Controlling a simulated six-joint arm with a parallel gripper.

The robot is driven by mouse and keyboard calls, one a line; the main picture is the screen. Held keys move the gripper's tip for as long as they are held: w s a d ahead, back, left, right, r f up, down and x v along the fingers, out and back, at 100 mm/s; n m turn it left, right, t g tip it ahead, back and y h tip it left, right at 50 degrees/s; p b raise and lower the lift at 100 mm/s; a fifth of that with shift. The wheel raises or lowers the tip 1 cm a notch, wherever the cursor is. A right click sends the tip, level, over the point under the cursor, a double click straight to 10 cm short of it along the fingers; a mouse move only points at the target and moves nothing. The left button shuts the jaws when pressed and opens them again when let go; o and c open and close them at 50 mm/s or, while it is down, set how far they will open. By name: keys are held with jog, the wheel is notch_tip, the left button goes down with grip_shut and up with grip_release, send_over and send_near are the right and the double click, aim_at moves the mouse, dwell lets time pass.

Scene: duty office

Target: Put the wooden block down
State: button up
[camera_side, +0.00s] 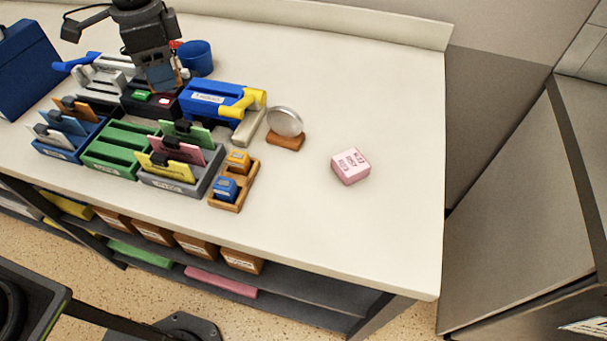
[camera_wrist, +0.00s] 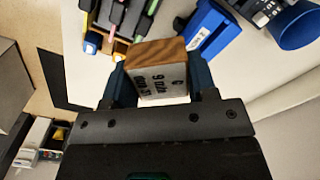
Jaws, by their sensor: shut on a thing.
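My gripper (camera_side: 163,84) is at the upper left of the side view, over or just behind a dark box with a green and a red patch. In the wrist view, my gripper (camera_wrist: 161,84) is shut on the wooden block (camera_wrist: 152,54). The block has a brown wood-grain side and a pale face with dark lettering, and sits between the two fingers. In the side view the block is mostly hidden by the fingers. I cannot tell how high it is above the table (camera_side: 320,220).
Card trays, such as the green one (camera_side: 118,146), stand in front. A blue-yellow device (camera_side: 212,98), a blue cup (camera_side: 197,58) and a silver disc on a wooden base (camera_side: 285,122) are nearby. A pink lettered block (camera_side: 350,166) lies right, with clear table around it.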

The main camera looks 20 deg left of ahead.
jog(key=s+d+m, duration=0.4)
jog(key=d+m, duration=0.6)
jog(key=d, duration=0.5)
notch_tip(320, 180, down, 5)
jog(key=shift+f, duration=0.15)
send_over(305, 209)
jog(key=f, duration=0.6)
jog(key=shift+w+a+f, duration=0.15)
jog(key=shift+a+f, duration=0.15)
jog(key=shift+a, duration=0.05)
jog(key=f, duration=0.3)
jog(key=shift+d+f, duration=0.15)
jog(key=shift+d, duration=0.2)
jog(key=shift+f, duration=0.35)
